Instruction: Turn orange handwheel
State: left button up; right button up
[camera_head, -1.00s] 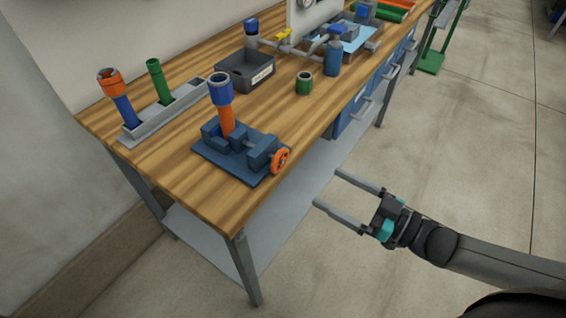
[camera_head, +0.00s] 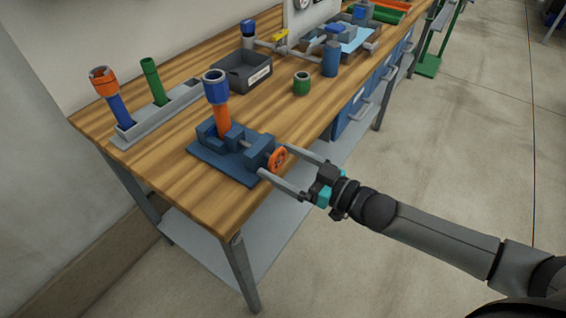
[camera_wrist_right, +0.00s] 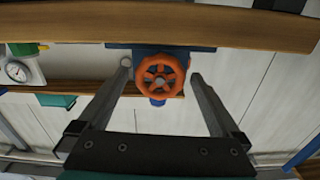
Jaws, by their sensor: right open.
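The orange handwheel (camera_head: 278,158) is on the front of a blue vise (camera_head: 238,152) near the bench's front edge. In the right wrist view the fingertips of the right gripper (camera_wrist_right: 160,73) lie to either side of the wheel, with gaps between fingers and rim. An orange pipe with a blue collar (camera_head: 217,95) stands upright in the vise. My left gripper is out of view.
The wooden bench top (camera_head: 180,190) carries a grey rack (camera_head: 150,120) with two pipes, a dark bin (camera_head: 244,72), a green ring (camera_head: 302,84) and a blue cylinder (camera_head: 331,58). The floor (camera_head: 450,150) right of the bench is clear.

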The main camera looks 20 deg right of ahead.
jog(key=shift+c, duration=0.4)
jog(key=c, duration=1.2)
